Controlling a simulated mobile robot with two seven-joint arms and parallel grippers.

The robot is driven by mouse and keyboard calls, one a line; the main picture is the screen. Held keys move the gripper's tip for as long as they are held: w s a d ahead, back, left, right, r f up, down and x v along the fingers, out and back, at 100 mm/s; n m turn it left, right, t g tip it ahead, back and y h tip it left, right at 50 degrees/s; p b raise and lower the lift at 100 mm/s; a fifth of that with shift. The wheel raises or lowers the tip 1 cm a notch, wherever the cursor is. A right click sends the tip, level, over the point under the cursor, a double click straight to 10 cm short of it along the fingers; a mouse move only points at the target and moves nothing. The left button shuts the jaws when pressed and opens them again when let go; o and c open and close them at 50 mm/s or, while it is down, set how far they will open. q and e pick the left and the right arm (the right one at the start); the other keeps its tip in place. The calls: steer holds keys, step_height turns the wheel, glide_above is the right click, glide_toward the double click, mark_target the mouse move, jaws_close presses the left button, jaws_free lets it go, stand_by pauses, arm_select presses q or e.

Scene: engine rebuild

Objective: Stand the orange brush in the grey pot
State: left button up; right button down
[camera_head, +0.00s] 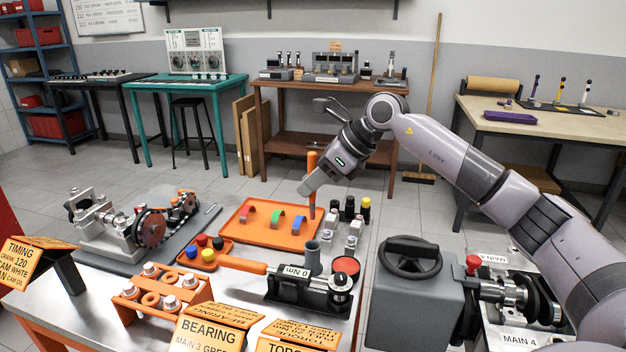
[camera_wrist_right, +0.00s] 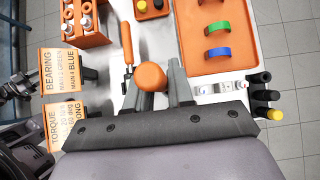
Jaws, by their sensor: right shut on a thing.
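The orange brush (camera_head: 312,185) is upright in the jaws of my right gripper (camera_head: 308,188). Its lower end shows a little above the grey pot (camera_head: 313,262) in the head view, with a gap between them. The grey pot is a small dark cylinder standing on the bench. In the right wrist view the round orange top of the brush (camera_wrist_right: 150,77) sits between the two fingers of my right gripper (camera_wrist_right: 160,85). The pot is not clearly seen in that view; the gripper and brush may hide it. My left gripper is in neither view.
An orange tray (camera_head: 262,236) with coloured arcs lies behind the pot. A black torque tool (camera_head: 300,290) with an orange handle lies in front. A red-topped round tin (camera_head: 346,267) is close on the right. Black bottles and a grey machine (camera_head: 410,300) stand further right.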

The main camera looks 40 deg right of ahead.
mark_target(313, 209)
steer(key=shift+f+b, duration=1.75)
steer(key=shift+f, duration=0.5)
steer(key=shift+f+b, duration=0.7)
steer(key=shift+f, duration=0.25)
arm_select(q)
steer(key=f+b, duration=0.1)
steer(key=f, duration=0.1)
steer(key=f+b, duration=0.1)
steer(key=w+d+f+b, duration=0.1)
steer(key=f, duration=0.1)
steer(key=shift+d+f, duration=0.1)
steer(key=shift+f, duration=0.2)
arm_select(e)
step_height(313, 209, down, 4)
steer(key=shift+f, duration=0.25)
steer(key=c, duration=0.9)
jaws_free()
